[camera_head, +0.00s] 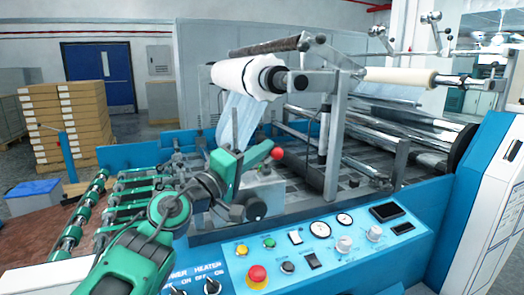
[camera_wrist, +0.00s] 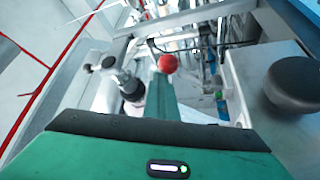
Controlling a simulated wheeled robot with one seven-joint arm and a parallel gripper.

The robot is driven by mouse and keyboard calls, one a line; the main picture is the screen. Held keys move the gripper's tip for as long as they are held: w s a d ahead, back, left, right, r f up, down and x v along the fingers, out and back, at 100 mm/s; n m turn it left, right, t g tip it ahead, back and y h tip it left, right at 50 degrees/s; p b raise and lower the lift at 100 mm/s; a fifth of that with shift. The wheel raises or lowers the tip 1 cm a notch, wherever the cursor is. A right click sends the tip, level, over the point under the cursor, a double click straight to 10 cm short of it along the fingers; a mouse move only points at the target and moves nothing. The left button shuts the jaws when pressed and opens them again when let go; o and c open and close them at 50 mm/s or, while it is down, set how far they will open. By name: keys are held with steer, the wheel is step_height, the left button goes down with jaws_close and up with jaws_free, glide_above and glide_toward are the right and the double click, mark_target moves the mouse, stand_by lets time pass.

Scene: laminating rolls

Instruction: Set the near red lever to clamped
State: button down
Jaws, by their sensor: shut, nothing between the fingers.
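The near red lever shows as a round red knob (camera_head: 277,153) at the middle of the machine in the head view. The knob also shows in the wrist view (camera_wrist: 167,63), just beyond my fingertips. The lever's shaft is mostly hidden, so I cannot tell its setting. My gripper (camera_head: 265,149) is green and reaches in from the lower left, its shut fingers pointing at the knob. In the wrist view the closed fingers (camera_wrist: 163,83) hold nothing and end right by the knob. I cannot tell whether they touch it.
A control panel (camera_head: 310,250) with a red emergency button (camera_head: 257,275) lies in front. A white film roll (camera_head: 240,75) and metal frame bars (camera_head: 331,125) stand above and behind the knob. A dark round knob (camera_wrist: 297,82) sits right in the wrist view.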

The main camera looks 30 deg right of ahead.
steer(key=shift+s+d+f, duration=0.2)
steer(key=shift+d+f, duration=0.05)
step_height(320, 180, up, 4)
steer(key=w+a, duration=0.1)
steer(key=w, duration=0.2)
steer(key=s+a+f, duration=0.1)
steer(key=a+f, duration=0.3)
steer(key=a, duration=0.5)
steer(key=shift+s+f, duration=0.3)
steer(key=shift+f, duration=0.05)
steer(key=shift+d, duration=0.1)
